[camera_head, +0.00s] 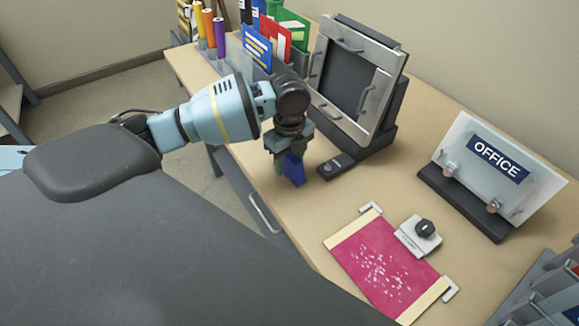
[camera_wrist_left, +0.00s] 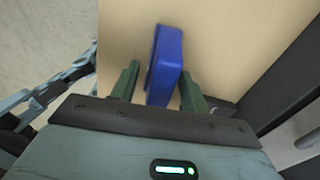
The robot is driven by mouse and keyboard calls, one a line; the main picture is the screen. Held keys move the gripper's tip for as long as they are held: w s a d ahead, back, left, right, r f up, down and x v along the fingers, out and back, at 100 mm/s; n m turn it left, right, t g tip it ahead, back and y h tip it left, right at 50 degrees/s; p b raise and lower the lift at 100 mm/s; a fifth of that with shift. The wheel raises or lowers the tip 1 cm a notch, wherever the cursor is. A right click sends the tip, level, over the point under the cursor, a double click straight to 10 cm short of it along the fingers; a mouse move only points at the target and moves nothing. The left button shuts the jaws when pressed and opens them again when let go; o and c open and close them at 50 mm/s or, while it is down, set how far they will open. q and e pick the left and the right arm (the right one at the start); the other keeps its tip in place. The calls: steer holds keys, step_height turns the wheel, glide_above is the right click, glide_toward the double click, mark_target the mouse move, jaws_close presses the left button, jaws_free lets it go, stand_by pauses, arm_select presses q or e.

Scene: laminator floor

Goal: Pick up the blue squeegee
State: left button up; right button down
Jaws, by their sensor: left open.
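The blue squeegee (camera_wrist_left: 166,62) stands between the two green fingers of my left gripper (camera_wrist_left: 160,85) in the left wrist view, with gaps visible at both sides near the fingertips. In the head view the squeegee (camera_head: 294,170) shows as a blue block just below my left gripper (camera_head: 284,164), near the front edge of the desk. The left gripper is open and points down around the squeegee. The gripper hides part of the squeegee in the head view. My right gripper is in neither view.
Colored folders (camera_head: 270,45) stand behind.

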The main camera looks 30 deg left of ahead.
arm_select(q)
jaws_close()
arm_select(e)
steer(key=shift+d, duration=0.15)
arm_select(q)
steer(key=shift+r, duration=0.2)
